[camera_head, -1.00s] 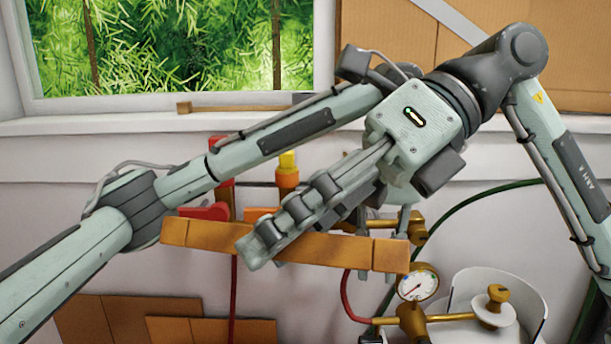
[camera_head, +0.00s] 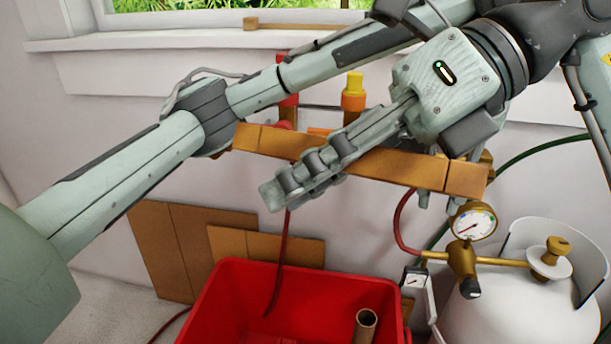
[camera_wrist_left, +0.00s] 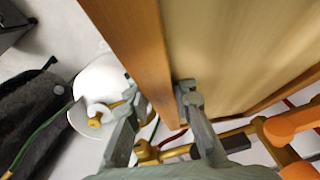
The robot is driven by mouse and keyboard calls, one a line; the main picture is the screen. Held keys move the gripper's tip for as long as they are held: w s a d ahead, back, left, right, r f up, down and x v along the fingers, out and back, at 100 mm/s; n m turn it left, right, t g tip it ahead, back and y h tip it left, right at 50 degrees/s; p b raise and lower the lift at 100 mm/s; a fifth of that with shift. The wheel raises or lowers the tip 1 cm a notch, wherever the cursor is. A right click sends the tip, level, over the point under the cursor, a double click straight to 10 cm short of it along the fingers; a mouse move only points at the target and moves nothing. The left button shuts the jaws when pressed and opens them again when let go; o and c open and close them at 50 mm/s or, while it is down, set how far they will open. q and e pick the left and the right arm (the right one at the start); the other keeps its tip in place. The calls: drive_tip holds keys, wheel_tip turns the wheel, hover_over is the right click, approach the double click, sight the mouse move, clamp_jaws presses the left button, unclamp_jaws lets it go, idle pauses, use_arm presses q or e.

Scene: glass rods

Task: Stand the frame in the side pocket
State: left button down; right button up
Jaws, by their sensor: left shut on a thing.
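The wooden frame (camera_head: 400,167) hangs in the air in the head view, seen edge-on as a long brown bar tilted down to the right. In the left wrist view its rim (camera_wrist_left: 137,40) runs between the fingers, with a paler panel beside it. My left gripper (camera_head: 438,200) is shut on the rim near the frame's right end; its fingers (camera_wrist_left: 158,120) straddle the rim in the wrist view. My right gripper (camera_head: 290,190) crosses in front of the frame, and I cannot tell whether it is open. I cannot make out a side pocket.
A red bin (camera_head: 235,300) holding a brown tube (camera_head: 366,325) stands below the frame. A white gas cylinder (camera_head: 500,310) with a brass gauge (camera_head: 474,222) and hoses is at right. Brown panels (camera_head: 180,250) lean on the wall. Orange and yellow fittings (camera_head: 353,92) sit behind the frame.

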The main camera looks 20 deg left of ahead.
use_arm(q)
drive_tip(key=shift+r, duration=0.1)
idle(0.3)
drive_tip(key=c, duration=1.3)
unclamp_jaws()
